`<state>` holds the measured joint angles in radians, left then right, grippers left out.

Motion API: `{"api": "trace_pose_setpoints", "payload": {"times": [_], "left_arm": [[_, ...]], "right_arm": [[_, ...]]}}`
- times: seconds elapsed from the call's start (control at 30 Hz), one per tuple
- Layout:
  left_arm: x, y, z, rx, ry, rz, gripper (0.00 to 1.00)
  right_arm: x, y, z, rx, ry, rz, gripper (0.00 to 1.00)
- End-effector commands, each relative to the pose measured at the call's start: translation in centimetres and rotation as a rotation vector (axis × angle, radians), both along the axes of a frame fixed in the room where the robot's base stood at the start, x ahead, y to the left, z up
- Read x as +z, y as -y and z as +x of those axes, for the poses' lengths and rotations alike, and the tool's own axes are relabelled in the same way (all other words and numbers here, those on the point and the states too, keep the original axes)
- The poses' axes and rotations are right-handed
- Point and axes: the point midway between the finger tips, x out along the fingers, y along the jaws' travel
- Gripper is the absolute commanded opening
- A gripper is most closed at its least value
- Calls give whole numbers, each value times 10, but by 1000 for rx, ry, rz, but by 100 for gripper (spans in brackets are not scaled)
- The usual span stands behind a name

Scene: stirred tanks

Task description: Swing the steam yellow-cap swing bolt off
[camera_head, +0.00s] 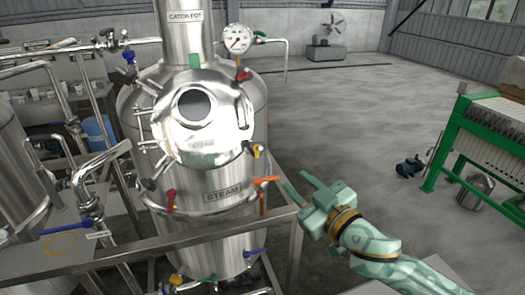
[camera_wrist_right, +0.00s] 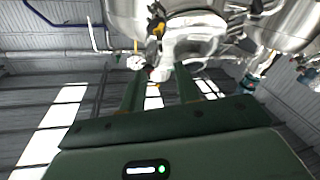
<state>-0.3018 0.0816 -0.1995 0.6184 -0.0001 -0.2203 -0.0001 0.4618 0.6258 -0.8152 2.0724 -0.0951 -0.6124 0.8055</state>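The STEAM tank (camera_head: 222,196) is a steel vessel with a round hatch lid (camera_head: 203,120) on its front. The yellow-cap swing bolt (camera_head: 255,151) sits at the lid's lower right edge, its cap standing outward. In the right wrist view a yellow cap (camera_wrist_right: 158,30) shows above the fingers, near the steel vessel. My right gripper (camera_head: 296,182) is open and empty, below and to the right of the yellow cap, apart from it. In the right wrist view its two fingers (camera_wrist_right: 160,88) are spread with a gap between them. My left gripper is out of view.
An orange lever (camera_head: 266,180) sticks out close to the right fingertips. Red-cap (camera_head: 171,200) and black-cap (camera_head: 150,184) bolts ring the lid. A steel frame rail (camera_head: 200,238) crosses in front of the tank.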

Motion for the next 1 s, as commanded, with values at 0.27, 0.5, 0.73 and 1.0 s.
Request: {"api": "trace_pose_setpoints", "payload": {"times": [0.27, 0.5, 0.73, 1.0], "left_arm": [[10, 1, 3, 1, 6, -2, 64], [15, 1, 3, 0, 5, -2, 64], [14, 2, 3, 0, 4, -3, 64], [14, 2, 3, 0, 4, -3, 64]], "right_arm": [[4, -30, 50, 0, 3, 2, 32], [2, -60, 102, 0, 2, 0, 32], [1, -77, 130, 0, 1, 0, 32], [1, -80, 136, 0, 1, 0, 32]]}}
